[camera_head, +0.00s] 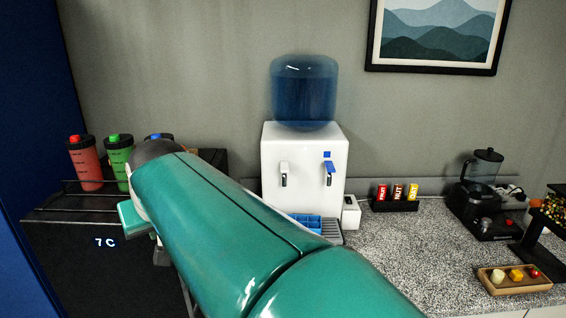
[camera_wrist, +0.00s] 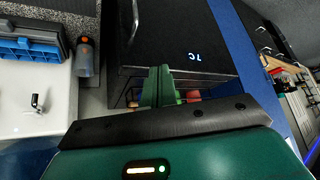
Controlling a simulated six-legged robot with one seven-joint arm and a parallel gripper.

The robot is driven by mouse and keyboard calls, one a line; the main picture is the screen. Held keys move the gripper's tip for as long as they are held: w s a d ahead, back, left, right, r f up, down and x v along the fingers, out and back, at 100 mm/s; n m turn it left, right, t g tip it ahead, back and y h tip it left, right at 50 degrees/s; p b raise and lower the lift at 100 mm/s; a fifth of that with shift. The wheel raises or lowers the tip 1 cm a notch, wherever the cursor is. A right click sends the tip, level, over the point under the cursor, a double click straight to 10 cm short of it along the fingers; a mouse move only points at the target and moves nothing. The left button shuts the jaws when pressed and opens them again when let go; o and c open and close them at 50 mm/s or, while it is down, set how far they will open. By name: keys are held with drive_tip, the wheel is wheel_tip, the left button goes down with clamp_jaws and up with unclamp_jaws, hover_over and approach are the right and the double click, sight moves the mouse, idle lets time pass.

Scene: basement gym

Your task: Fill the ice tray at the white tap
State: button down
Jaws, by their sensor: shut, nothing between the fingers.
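The blue ice tray (camera_head: 306,222) sits at the foot of the white water dispenser (camera_head: 304,155), by its drip grate, partly hidden by my arm. It also shows at the upper left of the wrist view (camera_wrist: 28,48). The white tap (camera_head: 284,172) is the left one on the dispenser front, above the tray; a blue tap (camera_head: 329,172) is to its right. The white tap also shows in the wrist view (camera_wrist: 37,102). My gripper (camera_wrist: 160,82) is shut and empty, in front of the black fridge, apart from the tray.
The black fridge (camera_head: 70,275) with a "7 C" display stands left, with red (camera_head: 86,165) and green (camera_head: 119,160) bottles on top.

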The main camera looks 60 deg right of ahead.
drive_tip(key=s+d+r+m+h, duration=0.1)
drive_tip(key=s+d+r+m, duration=0.1)
drive_tip(key=d, duration=0.8)
drive_tip(key=s+d+r+m+g+h, duration=0.1)
drive_tip(key=s+d+r, duration=0.3)
drive_tip(key=d, duration=0.7)
drive_tip(key=s+d+r+m+g+h, duration=0.1)
drive_tip(key=s+d+r+m+h, duration=0.2)
drive_tip(key=d, duration=0.8)
drive_tip(key=shift+s+d+r+m, duration=0.15)
drive_tip(key=shift+s+r+m, duration=0.45)
drive_tip(key=shift+s, duration=0.1)
drive_tip(key=shift+f, duration=0.1)
hover_over(285, 167)
drive_tip(key=s+a, duration=0.1)
drive_tip(key=a, duration=0.2)
wheel_tip(285, 167, down, 7)
drive_tip(key=f, duration=0.3)
drive_tip(key=shift+d+f, duration=0.25)
drive_tip(key=shift+f, duration=0.25)
